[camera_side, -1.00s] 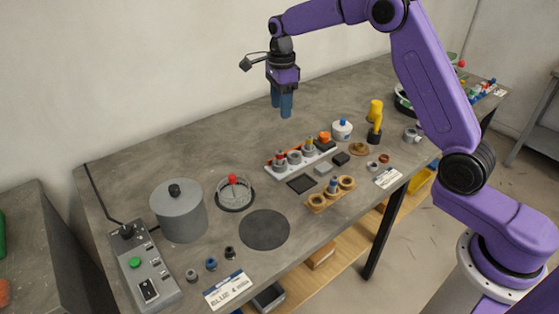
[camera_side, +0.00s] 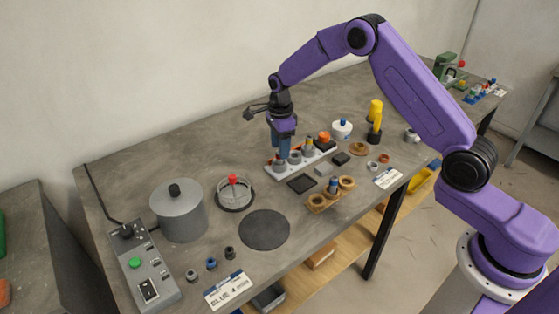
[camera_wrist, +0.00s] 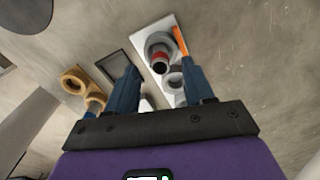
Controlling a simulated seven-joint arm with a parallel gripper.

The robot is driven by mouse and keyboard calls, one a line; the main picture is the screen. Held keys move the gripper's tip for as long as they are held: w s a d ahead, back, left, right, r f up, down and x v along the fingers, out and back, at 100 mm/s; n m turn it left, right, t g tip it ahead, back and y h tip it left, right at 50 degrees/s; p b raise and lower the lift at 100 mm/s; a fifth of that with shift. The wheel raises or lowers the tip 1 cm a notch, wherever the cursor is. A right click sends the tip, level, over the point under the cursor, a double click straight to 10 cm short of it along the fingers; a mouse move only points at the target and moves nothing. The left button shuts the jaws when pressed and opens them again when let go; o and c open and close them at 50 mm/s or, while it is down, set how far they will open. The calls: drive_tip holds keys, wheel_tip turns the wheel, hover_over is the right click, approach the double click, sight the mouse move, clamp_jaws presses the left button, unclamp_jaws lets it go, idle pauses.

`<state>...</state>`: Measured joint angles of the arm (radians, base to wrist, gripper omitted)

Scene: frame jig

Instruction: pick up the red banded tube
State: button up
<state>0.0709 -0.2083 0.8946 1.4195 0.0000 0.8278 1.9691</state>
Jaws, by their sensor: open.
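The red banded tube (camera_wrist: 160,57) stands in a grey ring at one end of the white rack (camera_wrist: 164,24), its dark open mouth facing the wrist camera. In the side view the white rack (camera_side: 322,158) is near the middle of the bench, and my gripper mostly hides the tube. My gripper (camera_side: 283,155) points down, low over the left part of the rack. In the wrist view its two blue fingers (camera_wrist: 163,76) are apart, with the tube showing in the gap just past their tips. Nothing is held.
A tan holder (camera_side: 316,201) with rings and a dark square pad (camera_side: 301,184) lie in front of the rack. A white bottle (camera_side: 342,129) and a yellow-and-black item (camera_side: 375,130) stand behind right. A grey canister (camera_side: 179,212) is at left.

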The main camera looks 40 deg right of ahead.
drive_tip(key=shift+f, duration=1.6)
clamp_jaws()
drive_tip(key=shift+r, duration=0.2)
